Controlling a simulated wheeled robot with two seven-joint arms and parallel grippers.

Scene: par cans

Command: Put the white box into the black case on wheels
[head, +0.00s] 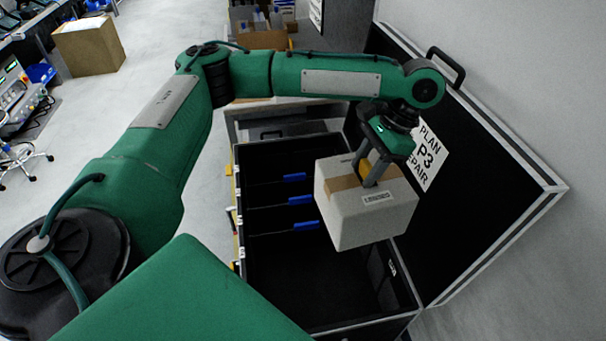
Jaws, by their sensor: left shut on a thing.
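The white box (368,218) has a brown tape strip and a small printed label. My left gripper (368,180) is shut on the top of the white box and holds it up, slightly tilted. The box hangs over the right part of the open black case (300,280). The case's interior is dark, with dividers and blue tabs along its left side and a bare floor at the front. Its lid (465,215) stands open on the right, with a white sign reading "PLAN P3 REPAIR". The case's wheels are hidden. My right gripper is not in view.
A cardboard box (88,46) stands on the floor at the far left. An open carton (262,35) with items in it is behind the case. A bench with equipment (18,95) is at the left edge. The pale floor left of the case is clear.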

